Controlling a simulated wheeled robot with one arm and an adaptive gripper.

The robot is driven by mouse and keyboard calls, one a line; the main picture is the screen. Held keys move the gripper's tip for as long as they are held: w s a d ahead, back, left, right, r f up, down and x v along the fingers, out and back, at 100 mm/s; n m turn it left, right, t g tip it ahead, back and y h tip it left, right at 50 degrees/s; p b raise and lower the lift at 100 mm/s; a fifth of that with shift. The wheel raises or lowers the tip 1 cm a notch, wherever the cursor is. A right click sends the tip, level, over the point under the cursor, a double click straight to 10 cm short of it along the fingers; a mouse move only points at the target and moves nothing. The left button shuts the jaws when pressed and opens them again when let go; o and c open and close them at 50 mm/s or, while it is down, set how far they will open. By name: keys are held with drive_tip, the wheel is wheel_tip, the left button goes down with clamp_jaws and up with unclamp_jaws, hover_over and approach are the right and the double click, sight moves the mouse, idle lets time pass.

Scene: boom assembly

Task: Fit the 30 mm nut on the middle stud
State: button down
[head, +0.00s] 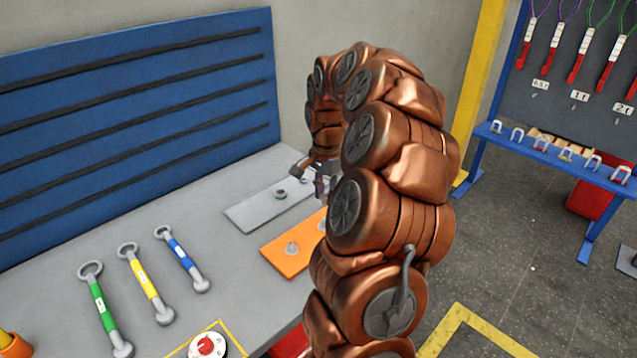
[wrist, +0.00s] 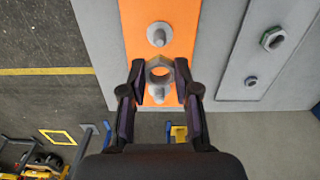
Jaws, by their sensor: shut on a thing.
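My gripper (wrist: 160,84) is shut on a grey hex nut (wrist: 172,66), which shows as a ring between the fingertips. The nut is over the orange plate (wrist: 136,25), between two grey studs. One stud (wrist: 159,33) stands beyond the nut and another (wrist: 157,93) shows between the fingers on the near side. I cannot tell the gap between nut and plate, or whether a stud lies under the nut. In the head view the orange plate (head: 277,260) is partly behind my arm, with one stud (head: 291,248) clear. My gripper (head: 318,185) shows only partly there.
A grey plate (head: 250,212) lies beside the orange one, bearing a green-marked nut (wrist: 273,39) and a blue-marked part (wrist: 251,80). Green, yellow (head: 145,283) and blue wrenches lie on the grey bench. A red button (head: 206,345) is at the front edge.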

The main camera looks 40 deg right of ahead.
sight(325, 218)
drive_tip(key=shift+f, duration=2.45)
drive_tip(key=shift+a+b, duration=0.15)
drive_tip(key=shift+b, duration=0.35)
drive_tip(key=shift+f+b, duration=1.5)
drive_tip(key=shift+f, duration=0.25)
idle(0.7)
drive_tip(key=c, duration=0.8)
unclamp_jaws()
drive_tip(key=shift+o, duration=0.2)
drive_tip(key=shift+r, duration=0.15)
wheel_tip(325, 218, up, 12)
